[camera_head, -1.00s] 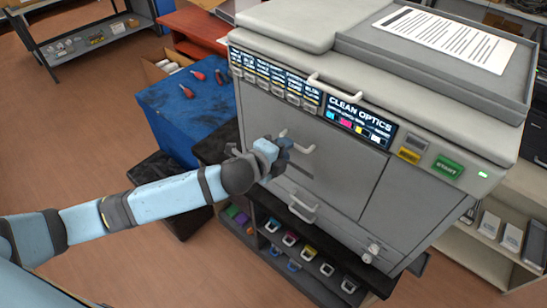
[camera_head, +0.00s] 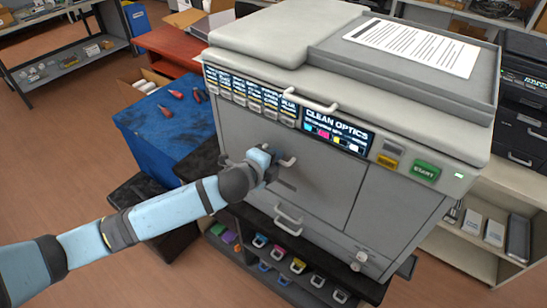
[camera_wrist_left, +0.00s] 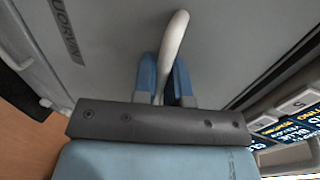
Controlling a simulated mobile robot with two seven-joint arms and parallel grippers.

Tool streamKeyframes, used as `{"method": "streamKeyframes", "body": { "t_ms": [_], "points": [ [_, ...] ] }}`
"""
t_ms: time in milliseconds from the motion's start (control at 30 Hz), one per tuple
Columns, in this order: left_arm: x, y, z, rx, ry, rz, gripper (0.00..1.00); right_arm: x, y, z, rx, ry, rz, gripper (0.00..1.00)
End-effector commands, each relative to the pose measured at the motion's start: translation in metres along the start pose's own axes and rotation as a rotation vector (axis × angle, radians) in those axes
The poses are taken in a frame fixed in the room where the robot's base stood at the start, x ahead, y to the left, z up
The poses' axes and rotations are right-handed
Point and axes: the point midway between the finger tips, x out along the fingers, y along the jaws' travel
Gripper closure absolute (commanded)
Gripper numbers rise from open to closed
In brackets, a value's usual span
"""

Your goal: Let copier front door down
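The grey copier (camera_head: 345,110) stands at centre right in the head view. Its front door (camera_head: 318,180) looks upright and closed. A pale bar handle (camera_head: 287,162) sticks out of the door. My left gripper (camera_head: 268,165) is at this handle, coming from the left. In the left wrist view, the pale handle (camera_wrist_left: 173,45) passes between the two blue fingers (camera_wrist_left: 163,88), which stand close together on either side of it and look shut on it. The grey door face (camera_wrist_left: 105,50) lies behind. My right gripper is not in view.
A second handle (camera_head: 288,215) sits lower on the copier. Below it, a shelf (camera_head: 240,250) holds coloured cartridges. A blue-topped bench (camera_head: 170,120) with red-handled tools stands left of the copier. Open floor (camera_head: 60,170) lies at the left.

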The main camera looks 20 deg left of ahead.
Motion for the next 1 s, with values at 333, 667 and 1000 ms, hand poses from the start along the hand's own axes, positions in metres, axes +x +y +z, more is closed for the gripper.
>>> {"method": "streamKeyframes", "body": {
  "t_ms": [333,667,1000],
  "points": [
    [-0.012,0.015,-0.001,0.001,0.001,-0.073,1.00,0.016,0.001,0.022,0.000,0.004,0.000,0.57],
    [-0.021,0.013,0.000,0.003,-0.001,-0.119,1.00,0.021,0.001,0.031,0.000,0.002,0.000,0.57],
    [-0.024,0.021,0.000,0.002,0.000,-0.144,1.00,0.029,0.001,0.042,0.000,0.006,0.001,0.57]
  ]
}}
